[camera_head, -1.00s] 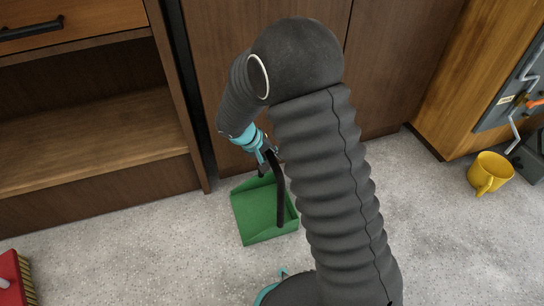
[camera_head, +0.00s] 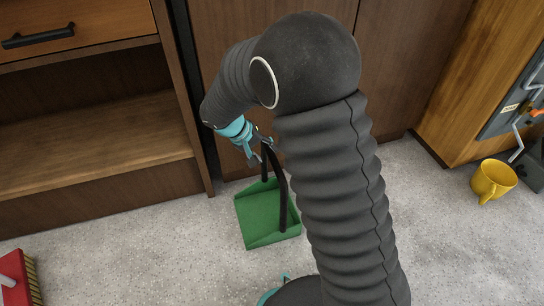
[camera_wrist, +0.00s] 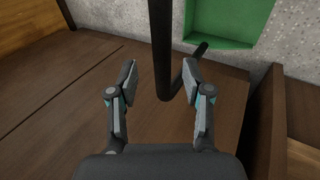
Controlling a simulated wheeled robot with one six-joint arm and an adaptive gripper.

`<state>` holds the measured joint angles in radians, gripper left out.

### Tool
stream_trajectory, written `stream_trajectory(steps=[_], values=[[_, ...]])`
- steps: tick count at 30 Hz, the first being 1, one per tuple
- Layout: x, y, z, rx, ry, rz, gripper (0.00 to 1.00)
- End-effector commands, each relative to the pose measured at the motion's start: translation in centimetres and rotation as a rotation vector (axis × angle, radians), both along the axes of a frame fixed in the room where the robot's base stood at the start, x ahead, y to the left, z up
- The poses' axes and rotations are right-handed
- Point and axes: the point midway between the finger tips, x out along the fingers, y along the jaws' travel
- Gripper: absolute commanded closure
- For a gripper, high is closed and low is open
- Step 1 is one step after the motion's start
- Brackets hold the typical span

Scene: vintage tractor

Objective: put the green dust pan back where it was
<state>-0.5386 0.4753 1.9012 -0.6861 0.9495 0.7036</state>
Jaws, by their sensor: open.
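The green dust pan (camera_head: 262,212) stands flat on the carpet in front of the brown cabinet doors. Its black handle (camera_head: 282,200) rises upright from the pan toward my gripper. My gripper (camera_head: 258,150) is at the handle's top and is open. In the wrist view, my gripper (camera_wrist: 163,78) has its two fingers apart, with the black handle (camera_wrist: 161,45) showing between them. I see no finger contact with the handle there. Part of the green pan (camera_wrist: 225,22) shows at the upper right. My arm hides some floor to the right of the pan.
An open wooden shelf unit (camera_head: 95,188) stands at the left. A red brush (camera_head: 14,280) lies at the lower left. A yellow mug (camera_head: 493,180) sits on the carpet at the right, near a wooden cabinet (camera_head: 470,100). Carpet left of the pan is clear.

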Motion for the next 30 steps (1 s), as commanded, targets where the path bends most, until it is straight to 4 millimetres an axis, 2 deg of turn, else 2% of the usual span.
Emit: stream_trajectory(steps=[1,6,17,20,23,30], values=[[-0.2,0.5,0.9,0.001,-0.001,0.001,0.50],[-0.7,1.5,2.8,0.001,0.000,0.001,0.50],[-1.1,1.7,4.0,0.007,0.000,-0.004,0.50],[-1.5,0.5,5.4,0.031,-0.002,-0.020,0.50],[-2.7,-1.7,7.7,0.076,-0.004,-0.045,0.50],[-7.3,-7.4,13.3,0.212,-0.026,-0.103,0.50]])
